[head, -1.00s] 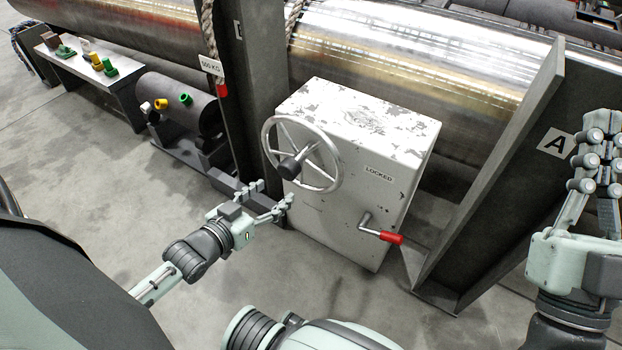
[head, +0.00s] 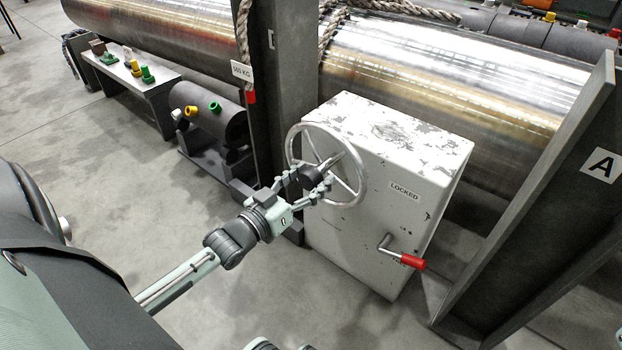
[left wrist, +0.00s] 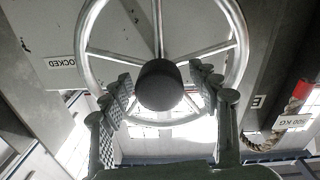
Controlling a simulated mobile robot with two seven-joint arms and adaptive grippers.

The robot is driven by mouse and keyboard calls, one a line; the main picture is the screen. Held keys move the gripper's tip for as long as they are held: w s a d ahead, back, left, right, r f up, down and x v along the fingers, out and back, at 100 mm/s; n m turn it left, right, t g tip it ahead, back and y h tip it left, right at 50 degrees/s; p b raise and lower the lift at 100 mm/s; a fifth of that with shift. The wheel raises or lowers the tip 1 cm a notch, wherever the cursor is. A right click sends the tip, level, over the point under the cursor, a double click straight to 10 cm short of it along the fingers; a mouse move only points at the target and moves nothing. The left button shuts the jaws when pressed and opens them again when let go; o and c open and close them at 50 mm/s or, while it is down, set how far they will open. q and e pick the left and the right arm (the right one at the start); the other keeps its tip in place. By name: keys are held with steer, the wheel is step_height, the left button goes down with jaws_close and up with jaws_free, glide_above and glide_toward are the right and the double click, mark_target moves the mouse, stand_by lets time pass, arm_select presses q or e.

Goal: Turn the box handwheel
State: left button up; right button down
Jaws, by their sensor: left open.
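The silver spoked handwheel (head: 362,172) is on the front of the white, chipped-paint box (head: 345,245). It also shows in the left wrist view (left wrist: 92,14), with its dark hub knob (left wrist: 160,86) in the middle. My left gripper (head: 303,177) is in front of the wheel with its fingers spread on both sides of the knob. In the left wrist view the open left gripper (left wrist: 163,98) has one padded finger left of the knob and one right of it. I cannot tell whether they touch it.
A red-handled crank (head: 411,261) sticks out low on the box, below a LOCKED label (head: 404,191). A dark upright post (head: 285,90) stands left of the box and a grey plate marked A (head: 600,165) stands right. The floor in front is clear.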

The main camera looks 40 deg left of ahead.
arm_select(q)
jaws_close()
stand_by(0.4)
